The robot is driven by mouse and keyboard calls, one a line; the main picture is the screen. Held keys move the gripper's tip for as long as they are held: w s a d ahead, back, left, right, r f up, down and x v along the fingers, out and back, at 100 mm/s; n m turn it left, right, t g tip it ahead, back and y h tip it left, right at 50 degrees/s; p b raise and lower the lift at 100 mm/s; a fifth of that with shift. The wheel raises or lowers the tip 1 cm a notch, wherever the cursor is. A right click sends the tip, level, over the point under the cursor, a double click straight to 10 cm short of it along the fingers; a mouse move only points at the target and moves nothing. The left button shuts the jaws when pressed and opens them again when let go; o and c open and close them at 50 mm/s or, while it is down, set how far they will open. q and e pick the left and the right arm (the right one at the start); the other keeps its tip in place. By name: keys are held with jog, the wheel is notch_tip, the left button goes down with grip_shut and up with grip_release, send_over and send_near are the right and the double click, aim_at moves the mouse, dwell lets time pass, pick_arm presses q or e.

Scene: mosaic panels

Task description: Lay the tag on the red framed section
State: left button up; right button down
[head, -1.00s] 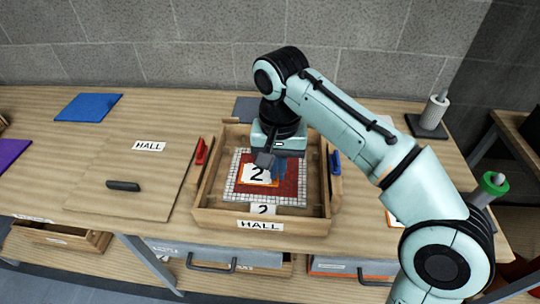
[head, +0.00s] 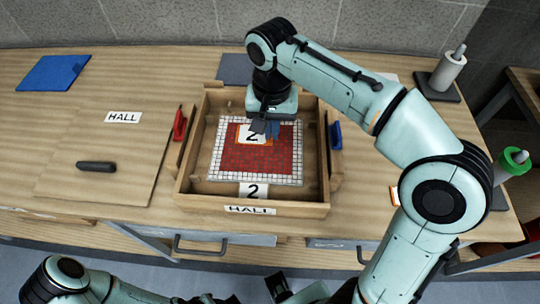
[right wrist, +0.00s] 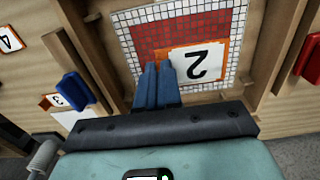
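The tag (head: 252,134) is a white card with a black 2 and an orange edge. It is over the back part of the red section (head: 262,160), which has a white tile border, inside a wooden tray (head: 186,160). My right gripper (head: 266,127) is shut on the tag's edge. I cannot tell whether the tag touches the tiles. Part of my left arm shows at the bottom left; its gripper is not clearly visible.
A fixed 2 label (head: 253,190) and a HALL label (head: 249,210) are on the tray's front. A red clip (head: 179,125) and a blue clip (head: 336,135) flank it. A board with a dark handle (head: 96,166) lies left. A spool (head: 448,72) stands right.

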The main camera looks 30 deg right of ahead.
aim_at(271, 164)
notch_tip(271, 164, down, 11)
jog(key=shift+w+f+b, duration=0.15)
jog(key=shift+b, duration=0.75)
jog(key=shift+f, duration=0.1)
jog(key=shift+f, duration=0.15)
jog(key=c, duration=1.3)
grip_release()
jog(key=shift+r, duration=0.2)
jog(key=shift+r, duration=0.35)
notch_tip(271, 164, up, 12)
jog(key=shift+f+p, duration=0.25)
jog(key=shift+p, duration=1)
